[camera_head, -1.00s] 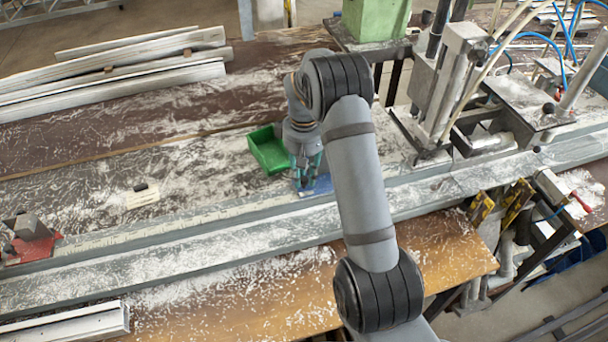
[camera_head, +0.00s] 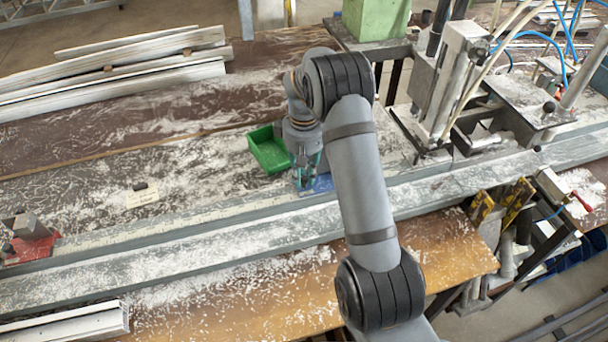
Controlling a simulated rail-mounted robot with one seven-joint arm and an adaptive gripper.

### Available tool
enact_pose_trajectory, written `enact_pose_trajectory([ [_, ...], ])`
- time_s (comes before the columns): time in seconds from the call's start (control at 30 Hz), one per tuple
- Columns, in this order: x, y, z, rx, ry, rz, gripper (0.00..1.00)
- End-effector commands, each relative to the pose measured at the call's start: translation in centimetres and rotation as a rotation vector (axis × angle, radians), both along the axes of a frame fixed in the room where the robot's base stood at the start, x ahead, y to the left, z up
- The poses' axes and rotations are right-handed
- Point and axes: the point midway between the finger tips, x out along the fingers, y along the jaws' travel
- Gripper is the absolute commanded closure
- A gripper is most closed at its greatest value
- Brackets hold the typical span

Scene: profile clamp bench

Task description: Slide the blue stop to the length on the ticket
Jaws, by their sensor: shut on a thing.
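The blue stop (camera_head: 323,184) sits on the long grey rail (camera_head: 235,213) near the middle of the bench, partly hidden by my gripper and arm. My gripper (camera_head: 305,186) points down and is shut on the blue stop. The ticket (camera_head: 142,197), a small pale card with a dark piece at its top edge, lies on the bench to the left; its writing is too small to read. Scale marks along the rail are too faint to read.
A green bin (camera_head: 268,150) stands just behind my gripper. A red block with a grey part (camera_head: 35,246) is at the rail's left end. The clamp machine (camera_head: 455,90) stands to the right. White profiles (camera_head: 120,65) lie at the back left. Shavings cover the bench.

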Motion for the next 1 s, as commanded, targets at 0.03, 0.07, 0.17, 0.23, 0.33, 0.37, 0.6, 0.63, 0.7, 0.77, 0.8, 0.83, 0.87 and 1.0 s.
enact_pose_trajectory([
  [0.03, 0.0, 0.3, -0.2, 0.002, -0.001, 0.000, 1.00],
  [0.07, -0.1, 0.3, -0.1, 0.002, -0.001, 0.000, 1.00],
  [0.17, -0.1, 0.4, 0.0, 0.002, 0.001, 0.000, 1.00],
  [0.23, -0.1, 0.4, 0.0, 0.002, 0.001, 0.000, 1.00],
  [0.33, -0.1, 0.4, 0.0, 0.002, 0.001, 0.000, 0.77],
  [0.37, -0.1, 0.4, 0.0, 0.002, 0.001, 0.001, 0.75],
  [0.6, -0.1, 0.3, 0.0, 0.001, 0.000, 0.001, 0.61],
  [0.63, -0.1, 0.3, 0.0, 0.001, 0.000, 0.001, 0.61],
  [0.7, -0.1, 0.3, 0.0, 0.001, 0.000, 0.000, 0.61],
  [0.77, -0.1, 0.3, 0.0, 0.001, 0.000, 0.000, 0.61],
  [0.8, -0.1, 0.3, 0.0, 0.001, 0.000, 0.000, 0.61],
  [0.83, -0.1, 0.3, 0.0, 0.001, 0.000, 0.000, 0.61],
  [0.87, -0.1, 0.3, 0.0, 0.001, 0.000, 0.000, 0.61],
  [1.0, 0.0, 0.3, 1.0, 0.002, -0.004, 0.001, 0.61],
])
